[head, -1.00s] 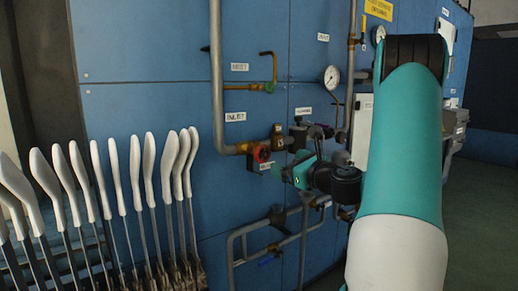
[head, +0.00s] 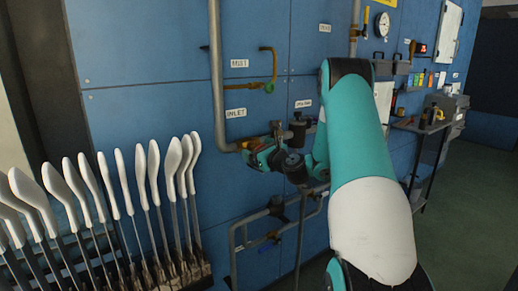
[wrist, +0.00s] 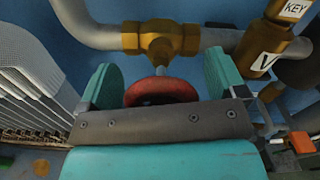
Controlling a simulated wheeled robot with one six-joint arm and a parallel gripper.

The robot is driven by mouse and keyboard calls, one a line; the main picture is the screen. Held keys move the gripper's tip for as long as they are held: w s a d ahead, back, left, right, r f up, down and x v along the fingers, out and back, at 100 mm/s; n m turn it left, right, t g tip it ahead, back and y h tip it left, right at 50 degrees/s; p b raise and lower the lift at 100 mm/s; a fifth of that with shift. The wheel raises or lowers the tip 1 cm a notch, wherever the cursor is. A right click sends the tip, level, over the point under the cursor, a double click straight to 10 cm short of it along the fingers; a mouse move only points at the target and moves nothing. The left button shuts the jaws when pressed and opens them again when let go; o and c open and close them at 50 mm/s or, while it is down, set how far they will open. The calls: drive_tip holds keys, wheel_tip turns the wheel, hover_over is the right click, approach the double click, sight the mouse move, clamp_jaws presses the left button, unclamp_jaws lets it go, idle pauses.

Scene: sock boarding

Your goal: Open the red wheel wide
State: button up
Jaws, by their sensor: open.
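The red wheel (wrist: 160,84) sits on a brass valve (wrist: 158,42) in the grey pipe, low in the wrist view's middle. My gripper (wrist: 161,76) is open, with one teal finger to the left of the wheel and one to the right. Gaps show between the wheel and both fingers. The dark palm bar hides the wheel's near edge. In the head view my gripper (head: 258,156) is up at the valve below the INLET label (head: 236,113) and hides the wheel.
A row of white sock boards (head: 120,185) stands at left, close to my gripper. A side shelf (head: 425,125) stands at right.

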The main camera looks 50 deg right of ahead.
drive_tip(key=shift+c, duration=0.5)
drive_tip(key=c, duration=0.8)
